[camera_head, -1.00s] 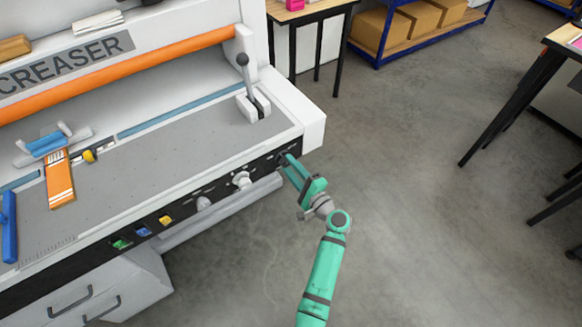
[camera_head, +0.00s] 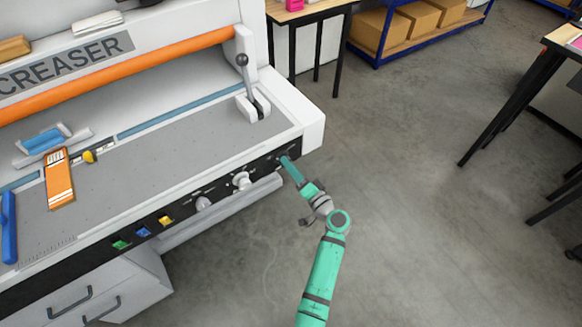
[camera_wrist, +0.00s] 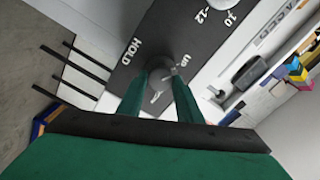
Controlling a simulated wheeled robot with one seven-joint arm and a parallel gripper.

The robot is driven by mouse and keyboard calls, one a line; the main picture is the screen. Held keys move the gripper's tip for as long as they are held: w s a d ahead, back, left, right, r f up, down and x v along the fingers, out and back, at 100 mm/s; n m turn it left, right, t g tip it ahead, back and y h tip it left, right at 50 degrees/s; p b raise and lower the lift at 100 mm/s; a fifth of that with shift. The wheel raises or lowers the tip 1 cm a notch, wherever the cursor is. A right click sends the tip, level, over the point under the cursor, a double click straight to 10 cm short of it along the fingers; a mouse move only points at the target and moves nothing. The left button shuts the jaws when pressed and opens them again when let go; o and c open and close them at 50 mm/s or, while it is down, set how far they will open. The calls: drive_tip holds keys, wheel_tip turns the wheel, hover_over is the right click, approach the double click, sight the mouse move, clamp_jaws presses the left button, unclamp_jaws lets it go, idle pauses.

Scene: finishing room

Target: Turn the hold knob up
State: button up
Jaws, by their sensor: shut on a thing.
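Two pale knobs (camera_head: 241,181) and several coloured buttons (camera_head: 143,232) line the strip to the left. A lever (camera_head: 248,85) stands on the creaser bed above. A table (camera_head: 312,14) is behind.

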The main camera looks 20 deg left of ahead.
drive_tip(key=shift+a+n, duration=0.1)
drive_tip(key=shift+n, duration=0.2)
idle(0.4)
drive_tip(key=o, duration=1)
drive_tip(key=shift+o, duration=0.2)
drive_tip(key=v, duration=1.1)
